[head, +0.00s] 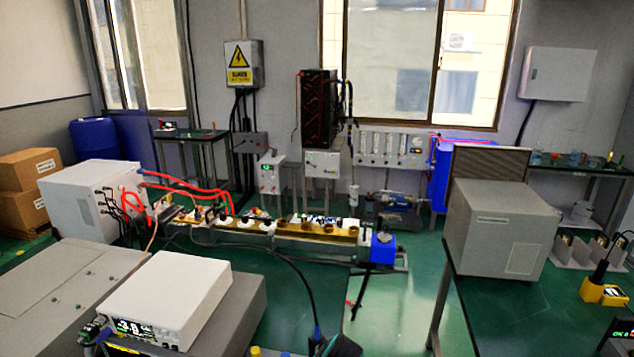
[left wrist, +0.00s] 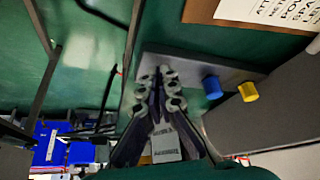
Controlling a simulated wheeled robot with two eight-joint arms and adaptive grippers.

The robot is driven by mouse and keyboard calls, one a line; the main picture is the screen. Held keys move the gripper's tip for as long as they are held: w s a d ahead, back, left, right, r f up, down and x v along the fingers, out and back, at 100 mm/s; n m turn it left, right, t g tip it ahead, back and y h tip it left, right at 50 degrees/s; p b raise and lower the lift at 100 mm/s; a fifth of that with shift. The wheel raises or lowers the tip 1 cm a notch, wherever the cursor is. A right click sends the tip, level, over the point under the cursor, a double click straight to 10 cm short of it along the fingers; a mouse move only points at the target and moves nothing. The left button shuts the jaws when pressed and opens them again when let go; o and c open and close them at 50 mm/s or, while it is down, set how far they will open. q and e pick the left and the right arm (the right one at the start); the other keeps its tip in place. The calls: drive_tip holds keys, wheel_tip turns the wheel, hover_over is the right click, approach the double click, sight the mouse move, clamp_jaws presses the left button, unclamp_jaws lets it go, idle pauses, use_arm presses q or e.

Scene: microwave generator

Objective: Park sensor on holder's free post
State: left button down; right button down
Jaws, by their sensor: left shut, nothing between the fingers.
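In the left wrist view my left gripper (left wrist: 160,74) is shut and empty, over a grey plate (left wrist: 208,66). A blue post-like piece (left wrist: 212,87) and a yellow one (left wrist: 248,91) stand at the plate's right part, apart from the fingers. In the head view a yellow piece (head: 256,351) shows at the bottom edge. A black cable with a blue connector (head: 317,334) runs down to the bottom edge there. I cannot tell for sure which piece is the sensor or which post is free. My right gripper is in neither view.
A white instrument with a lit display (head: 165,298) stands on a grey cabinet at lower left. A large grey box (head: 500,230) stands on the right bench, with a yellow device (head: 604,293) beside it. The brass waveguide line (head: 320,231) crosses the middle. Green floor (head: 395,315) is open.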

use_arm(q)
wheel_tip(320, 180, up, 6)
drive_tip(key=p, duration=0.3)
drive_tip(key=shift+f, duration=0.2)
drive_tip(key=s+a+r+m+h, duration=0.1)
drive_tip(key=s+a+r+m, duration=0.1)
drive_tip(key=s+a+r, duration=0.9)
drive_tip(key=s+a+m+t, duration=0.1)
drive_tip(key=s+a, duration=0.7)
drive_tip(key=s, duration=0.2)
drive_tip(key=shift+s+m+t+h, duration=0.3)
drive_tip(key=shift+m+t+h, duration=0.1)
